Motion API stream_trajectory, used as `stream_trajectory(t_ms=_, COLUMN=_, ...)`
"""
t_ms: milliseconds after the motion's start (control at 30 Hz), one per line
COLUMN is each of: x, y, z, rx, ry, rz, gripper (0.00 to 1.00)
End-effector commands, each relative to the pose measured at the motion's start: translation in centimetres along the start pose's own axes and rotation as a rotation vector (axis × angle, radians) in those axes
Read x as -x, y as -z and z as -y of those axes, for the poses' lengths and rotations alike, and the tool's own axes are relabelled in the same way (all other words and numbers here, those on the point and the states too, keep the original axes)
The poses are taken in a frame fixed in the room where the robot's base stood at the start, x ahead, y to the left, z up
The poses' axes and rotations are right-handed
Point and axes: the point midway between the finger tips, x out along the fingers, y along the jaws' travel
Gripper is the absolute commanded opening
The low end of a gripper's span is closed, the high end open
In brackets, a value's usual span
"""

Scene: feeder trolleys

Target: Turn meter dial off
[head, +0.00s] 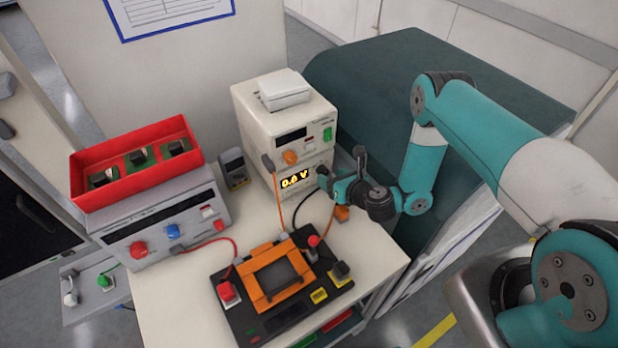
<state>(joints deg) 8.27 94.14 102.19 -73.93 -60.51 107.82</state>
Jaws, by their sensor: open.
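A small dark grey handheld meter (233,169) stands upright between the grey supply and the white instruments. Its dial is too small for me to read its setting. A white bench instrument (283,128) sits on a lower unit whose yellow display (294,179) reads about 0.0 V. The upper one has an orange knob (290,157) and a green switch (327,134). My gripper (337,188) is open at the right of the lower unit, close to a black plug (323,171). It is apart from the handheld meter. My wrist partly hides its fingers.
An orange and black test fixture (275,282) with red and black clamps lies at the front of the table. A red bin (137,163) rests on the grey supply (165,225). Red, orange and black cables cross the bench. A dark green cabinet (400,70) stands behind my arm.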

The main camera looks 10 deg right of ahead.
Motion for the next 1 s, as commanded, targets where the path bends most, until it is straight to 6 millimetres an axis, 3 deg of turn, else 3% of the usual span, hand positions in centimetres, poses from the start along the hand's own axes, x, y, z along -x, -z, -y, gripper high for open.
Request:
stream_trajectory(t_ms=167, x=-0.8, y=0.4, z=0.4, rx=-0.003, ry=0.009, rz=0.002, gripper=0.61)
stream_trajectory(t_ms=500, x=-1.3, y=0.4, z=-0.8, rx=0.003, ry=-0.005, rz=0.0, gripper=0.61)
stream_trajectory(t_ms=700, x=-1.4, y=0.4, z=-0.8, rx=0.003, ry=-0.007, rz=-0.001, gripper=0.15)
stream_trajectory(t_ms=1000, x=-1.4, y=0.7, z=-0.8, rx=0.119, ry=0.041, rz=-0.001, gripper=0.12)
